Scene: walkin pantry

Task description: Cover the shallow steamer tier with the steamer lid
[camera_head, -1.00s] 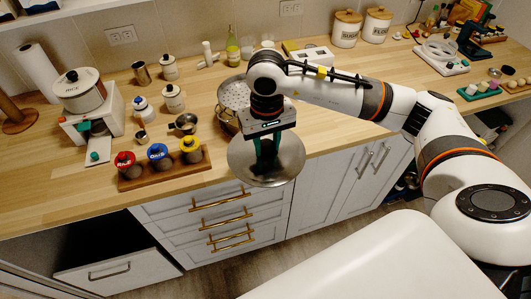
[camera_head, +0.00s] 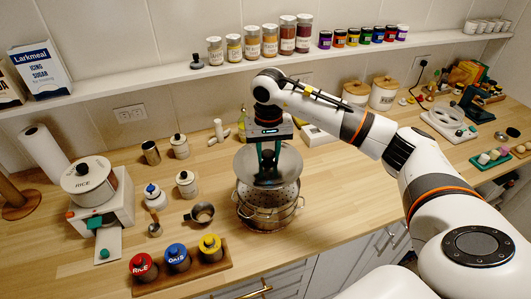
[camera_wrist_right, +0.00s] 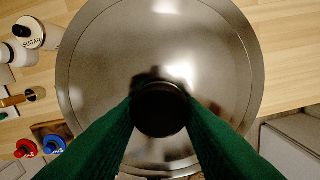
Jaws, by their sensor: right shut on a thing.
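The steamer lid (camera_head: 268,166) is a round, shiny metal disc with a dark knob. My right gripper (camera_head: 267,160) is shut on its knob and holds it in the air. In the right wrist view the green fingers close on the dark knob (camera_wrist_right: 160,108) and the lid (camera_wrist_right: 210,60) fills most of the picture. My left gripper is not in view.
A wooden rack (camera_head: 185,275) with red, blue and yellow-lidded jars stands front left.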

